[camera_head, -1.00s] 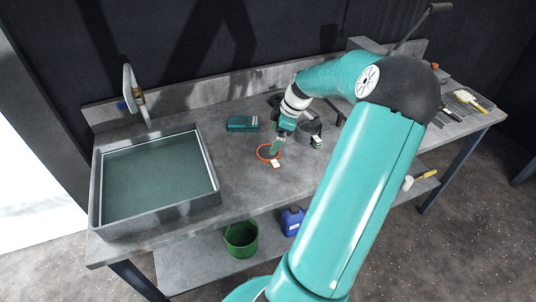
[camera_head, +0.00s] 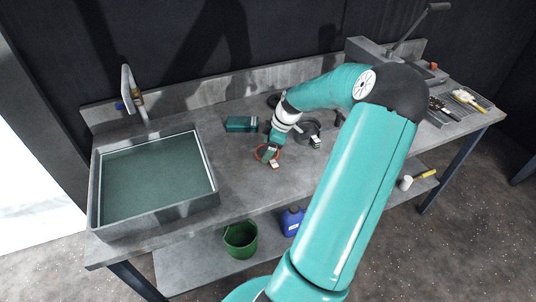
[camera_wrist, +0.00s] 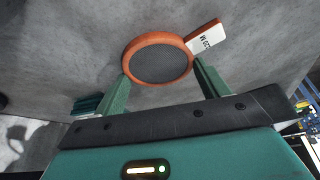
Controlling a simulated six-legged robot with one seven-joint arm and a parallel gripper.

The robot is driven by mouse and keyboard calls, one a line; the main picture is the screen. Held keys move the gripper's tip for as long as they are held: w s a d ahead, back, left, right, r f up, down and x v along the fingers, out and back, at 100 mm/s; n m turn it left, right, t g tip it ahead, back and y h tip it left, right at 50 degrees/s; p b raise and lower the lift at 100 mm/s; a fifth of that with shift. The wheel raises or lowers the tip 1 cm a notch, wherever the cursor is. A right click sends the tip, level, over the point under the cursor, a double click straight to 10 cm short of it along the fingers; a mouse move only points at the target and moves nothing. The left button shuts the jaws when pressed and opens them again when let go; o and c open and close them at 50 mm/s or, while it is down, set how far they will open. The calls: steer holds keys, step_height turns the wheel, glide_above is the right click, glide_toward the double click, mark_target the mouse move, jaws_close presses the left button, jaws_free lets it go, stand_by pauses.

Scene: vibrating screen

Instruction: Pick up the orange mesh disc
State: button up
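The orange mesh disc (camera_wrist: 158,62) has an orange rim, a dark mesh middle and a white label tab (camera_wrist: 206,38) at its upper right in the wrist view. It lies on the grey bench top, and its rim also shows in the head view (camera_head: 262,149). My gripper (camera_wrist: 158,78) is open, with one green finger on each side of the disc's near part. The fingertips look close to the rim; I cannot tell whether they touch it. In the head view my gripper (camera_head: 269,153) is over the disc and hides part of it.
A sink (camera_head: 205,204) with a tap (camera_head: 130,88) is at the left. A teal box (camera_head: 242,124) stands behind the disc. A dark ring-shaped item with a white tag (camera_head: 316,142) lies to its right. Tools lie on a rack (camera_head: 458,107) at the far right.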

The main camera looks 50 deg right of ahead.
mark_target(276, 161)
steer(key=shift+r, duration=0.15)
steer(key=shift+r, duration=0.25)
step_height(276, 161, up, 2)
steer(key=shift+r, duration=0.1)
steer(key=s+a+r, duration=0.6)
steer(key=s+r, duration=0.4)
steer(key=s, duration=0.2)
steer(key=shift+s, duration=0.35)
steer(key=shift+s, duration=0.1)
